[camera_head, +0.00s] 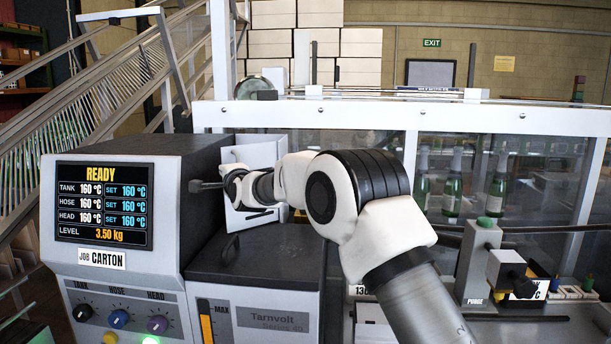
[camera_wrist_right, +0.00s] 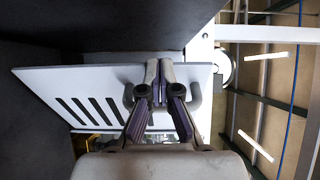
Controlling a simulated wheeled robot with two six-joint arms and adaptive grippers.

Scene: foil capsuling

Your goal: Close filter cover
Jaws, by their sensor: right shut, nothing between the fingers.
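The filter cover is a pale plate (camera_wrist_right: 85,75) with several dark slots in the right wrist view. A grey handle (camera_wrist_right: 197,92) shows on it beside the fingers. In the head view a white panel (camera_head: 262,152), apparently this cover, stands beside the glue unit, partly hidden by my right wrist. My right gripper (camera_wrist_right: 160,68) is shut with its fingers together in front of the plate by the handle; I cannot tell whether they touch it. In the head view the right gripper (camera_head: 207,186) points left towards the unit's side. My left gripper is out of view.
The glue unit (camera_head: 105,158) with its display stands at the left. Its dark tank housing (camera_head: 262,262) lies below my right wrist. A glazed line with green bottles (camera_head: 452,190) and a purge post (camera_head: 480,250) are at the right.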

